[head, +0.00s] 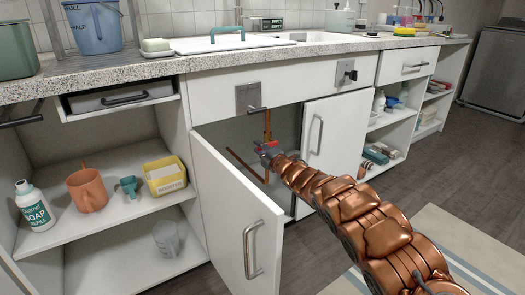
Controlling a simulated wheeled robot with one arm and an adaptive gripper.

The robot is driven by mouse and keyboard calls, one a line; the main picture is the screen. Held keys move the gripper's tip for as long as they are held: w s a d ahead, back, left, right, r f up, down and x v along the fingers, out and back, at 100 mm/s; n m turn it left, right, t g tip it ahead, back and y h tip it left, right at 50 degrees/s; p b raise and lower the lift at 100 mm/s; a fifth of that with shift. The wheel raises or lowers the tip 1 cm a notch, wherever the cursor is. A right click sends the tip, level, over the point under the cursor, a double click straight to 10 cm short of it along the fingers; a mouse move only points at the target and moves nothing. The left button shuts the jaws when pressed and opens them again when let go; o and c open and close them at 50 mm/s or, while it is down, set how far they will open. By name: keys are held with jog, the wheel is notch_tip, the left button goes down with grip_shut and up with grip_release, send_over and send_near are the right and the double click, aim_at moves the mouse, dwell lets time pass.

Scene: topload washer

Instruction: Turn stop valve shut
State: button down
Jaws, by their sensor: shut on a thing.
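The stop valve's red handle (272,144) shows as a small patch inside the open cabinet under the sink, at a copper pipe (267,122). My gripper (266,148) is at the handle and shut on it. The fingers and my wrist hide most of the valve body, so I cannot tell the handle's exact angle. Another stretch of copper pipe (243,165) runs low and slanted to the left of my gripper.
The left cabinet door (235,215) stands swung out, left of my arm. The right door (325,135) is close to my arm's right side. Open shelves at left hold a soap bottle (34,206), an orange jug (87,190) and a yellow box (165,176). Floor at right is open.

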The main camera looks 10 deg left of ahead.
dwell(0.6)
jog(key=c, duration=1)
grip_release()
jog(key=shift+s+d+f, duration=0.1)
jog(key=shift+s, duration=0.05)
jog(key=v, duration=1.1)
jog(key=shift+s+d, duration=0.25)
